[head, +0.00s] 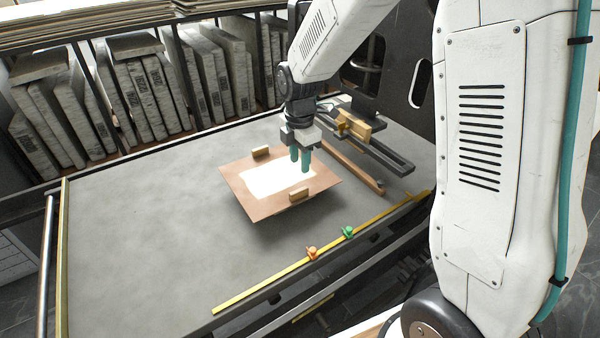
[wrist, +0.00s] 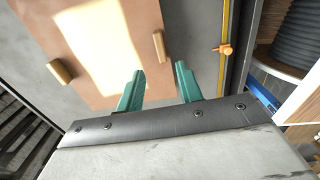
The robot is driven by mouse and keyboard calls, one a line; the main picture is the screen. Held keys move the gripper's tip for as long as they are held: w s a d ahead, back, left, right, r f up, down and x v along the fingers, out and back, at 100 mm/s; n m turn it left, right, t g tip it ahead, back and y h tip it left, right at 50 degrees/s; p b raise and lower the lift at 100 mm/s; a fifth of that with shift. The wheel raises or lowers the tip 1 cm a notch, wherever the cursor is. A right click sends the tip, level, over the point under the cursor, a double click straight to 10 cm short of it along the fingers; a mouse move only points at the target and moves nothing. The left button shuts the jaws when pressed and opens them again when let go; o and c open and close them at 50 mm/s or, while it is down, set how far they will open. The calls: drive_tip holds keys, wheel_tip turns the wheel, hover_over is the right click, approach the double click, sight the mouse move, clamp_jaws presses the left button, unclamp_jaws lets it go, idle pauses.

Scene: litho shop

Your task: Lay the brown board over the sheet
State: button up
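The brown board (head: 232,183) lies over the grey bed, with a dark shadow under its near edge. A bright white rectangle (head: 280,180) shows on its middle; I cannot tell whether it is the sheet or something else. A wooden block (head: 261,152) stands at the board's far edge and another (head: 299,194) at its near edge. My gripper (head: 300,160) is above the board's right part, fingers pointing down. In the wrist view my teal fingers (wrist: 158,88) are apart with nothing between them. The near block (wrist: 158,46) is ahead of the gap, apart from both fingers.
The grey bed (head: 140,220) is clear to the left. A yellow strip (head: 275,277) with an orange clip (head: 312,252) and a green clip (head: 348,232) runs along the near edge. A wooden bar (head: 352,167) lies right of the board. Stone slabs (head: 130,95) fill racks behind.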

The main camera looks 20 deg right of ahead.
drive_tip(key=s+d+r+m, duration=0.2)
drive_tip(key=s+r+m, duration=0.7)
drive_tip(key=s+r, duration=0.45)
drive_tip(key=s+d+r+m+t, duration=0.1)
drive_tip(key=s+r+m, duration=0.1)
drive_tip(key=s+m, duration=0.9)
drive_tip(key=s, duration=0.5)
drive_tip(key=shift+s+r, duration=0.3)
drive_tip(key=shift+r, duration=0.1)
